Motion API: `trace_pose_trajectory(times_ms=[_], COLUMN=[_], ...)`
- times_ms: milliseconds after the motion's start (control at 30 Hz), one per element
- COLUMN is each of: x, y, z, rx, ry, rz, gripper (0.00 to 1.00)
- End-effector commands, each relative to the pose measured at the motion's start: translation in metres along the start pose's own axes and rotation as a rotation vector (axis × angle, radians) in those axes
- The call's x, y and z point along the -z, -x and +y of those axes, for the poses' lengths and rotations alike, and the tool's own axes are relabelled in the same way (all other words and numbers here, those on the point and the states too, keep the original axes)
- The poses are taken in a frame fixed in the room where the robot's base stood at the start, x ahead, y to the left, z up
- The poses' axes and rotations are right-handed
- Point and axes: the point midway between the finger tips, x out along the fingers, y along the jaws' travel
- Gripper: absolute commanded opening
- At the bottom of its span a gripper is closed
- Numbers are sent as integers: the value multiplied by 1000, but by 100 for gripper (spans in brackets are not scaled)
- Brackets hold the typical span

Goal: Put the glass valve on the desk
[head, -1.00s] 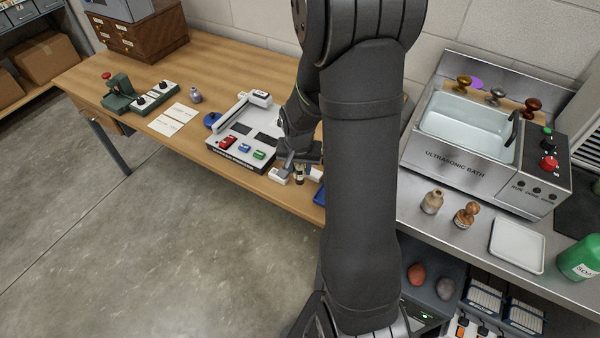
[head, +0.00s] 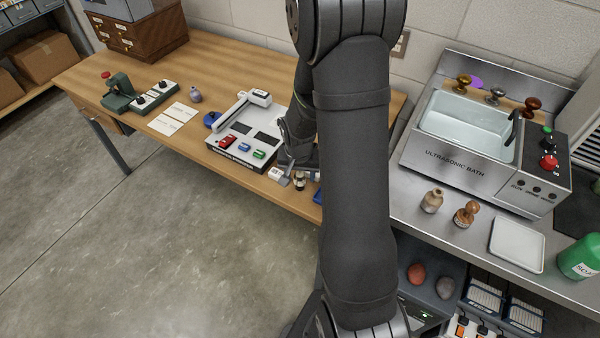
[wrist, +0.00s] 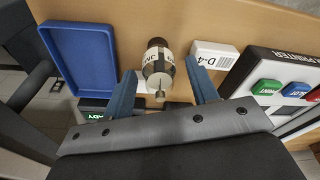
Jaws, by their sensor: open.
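The glass valve (wrist: 157,64), with a dark brown base, a pale labelled body and a metal tip, stands on the wooden desk (head: 225,75), near its front edge at the right end. It also shows in the head view (head: 299,182), small and partly hidden by my gripper. My gripper (wrist: 161,72) is open, one blue finger on each side of the valve in the wrist view. My gripper (head: 296,170) is partly behind my arm in the head view.
A blue tray (wrist: 110,40) lies left of the valve. The printer unit (head: 232,154) with coloured buttons is close by. A steel bench with an ultrasonic bath (head: 455,160) is at the right.

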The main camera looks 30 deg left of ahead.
Motion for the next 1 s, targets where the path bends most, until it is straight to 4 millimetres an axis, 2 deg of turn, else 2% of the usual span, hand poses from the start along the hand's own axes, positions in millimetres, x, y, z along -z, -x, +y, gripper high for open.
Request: trace_pose_trajectory(times_ms=[167, 267, 733, 1000], x=[1, 2, 1, 0], y=[10, 23, 102, 122], z=[0, 0, 0, 0], rx=[1, 2, 2, 1], ry=[0, 0, 0, 0], rz=[3, 4, 5, 1], gripper=[53, 53, 53, 53])
